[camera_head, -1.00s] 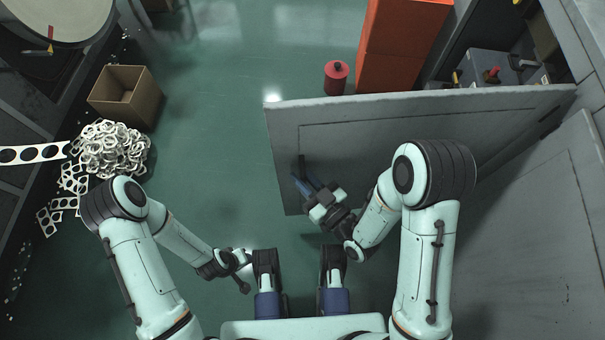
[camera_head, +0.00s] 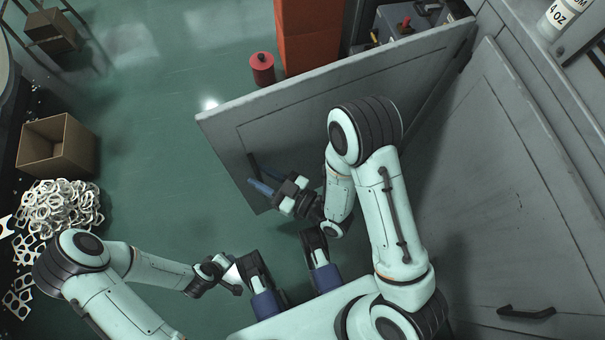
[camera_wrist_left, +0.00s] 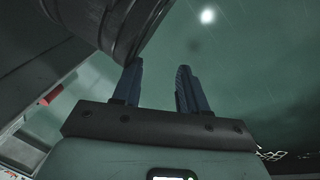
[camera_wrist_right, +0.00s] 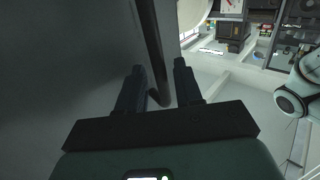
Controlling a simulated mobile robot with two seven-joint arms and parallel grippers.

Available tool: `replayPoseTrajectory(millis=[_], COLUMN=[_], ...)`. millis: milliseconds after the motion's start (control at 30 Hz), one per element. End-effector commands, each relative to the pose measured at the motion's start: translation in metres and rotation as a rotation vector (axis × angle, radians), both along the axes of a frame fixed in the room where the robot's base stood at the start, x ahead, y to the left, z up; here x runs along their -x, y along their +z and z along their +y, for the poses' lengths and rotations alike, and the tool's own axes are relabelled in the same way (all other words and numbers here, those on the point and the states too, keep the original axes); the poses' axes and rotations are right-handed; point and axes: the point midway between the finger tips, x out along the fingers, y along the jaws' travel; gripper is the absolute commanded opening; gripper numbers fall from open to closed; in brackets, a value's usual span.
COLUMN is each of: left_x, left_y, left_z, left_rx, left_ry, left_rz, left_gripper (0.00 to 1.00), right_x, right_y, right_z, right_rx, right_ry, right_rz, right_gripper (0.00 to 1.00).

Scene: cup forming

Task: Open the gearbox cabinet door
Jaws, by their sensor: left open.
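The grey cabinet door (camera_head: 290,120) stands swung wide open across the head view, its hinge side at the upper right. Its dark bar handle (camera_head: 254,164) is near the free edge. My right gripper (camera_head: 268,183) is at that handle. In the right wrist view its two fingers (camera_wrist_right: 158,68) are apart, and the handle (camera_wrist_right: 153,45) runs between them; I cannot tell whether they touch it. My left gripper is low in the head view, away from the door. In the left wrist view its fingers (camera_wrist_left: 159,68) are apart and empty.
A closed grey door with a handle (camera_head: 526,312) is at the right. Behind the open door are a red canister (camera_head: 262,68), an orange block (camera_head: 308,35) and equipment with a red knob (camera_head: 405,25). A cardboard box (camera_head: 58,146) and scrap pile (camera_head: 60,208) lie left. Green floor between is clear.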

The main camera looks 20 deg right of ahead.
Motion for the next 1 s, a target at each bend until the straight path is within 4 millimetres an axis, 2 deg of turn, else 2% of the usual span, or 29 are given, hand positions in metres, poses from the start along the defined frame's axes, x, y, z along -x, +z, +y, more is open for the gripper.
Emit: replayPoseTrajectory(millis=[33,133,233,467,800,1000], left_x=[-0.009,-0.025,0.003,0.046,0.072,0.078], left_y=[0.014,0.035,0.046,0.074,0.093,0.097], left_z=[-0.002,-0.006,-0.018,-0.039,-0.05,-0.053], left_rx=[-0.001,0.0,0.032,0.088,0.122,0.129], left_ry=[-0.003,-0.007,-0.03,-0.075,-0.102,-0.108], left_rz=[-0.031,-0.088,-0.012,0.1,0.174,0.189], left_gripper=[0.43,0.43,0.43,0.43,0.43,0.43], right_x=[0.005,0.014,0.027,0.058,0.088,0.096], right_y=[0.004,0.005,0.005,0.004,0.002,0.002], right_z=[-0.004,-0.01,-0.02,-0.044,-0.066,-0.071], right_rx=[0.001,0.0,0.001,-0.002,-0.002,-0.003], right_ry=[-0.002,-0.003,-0.003,-0.007,-0.005,-0.003], right_rz=[0.004,0.006,0.007,0.007,0.004,0.001], right_gripper=[0.35,0.35,0.35,0.35,0.35,0.35])
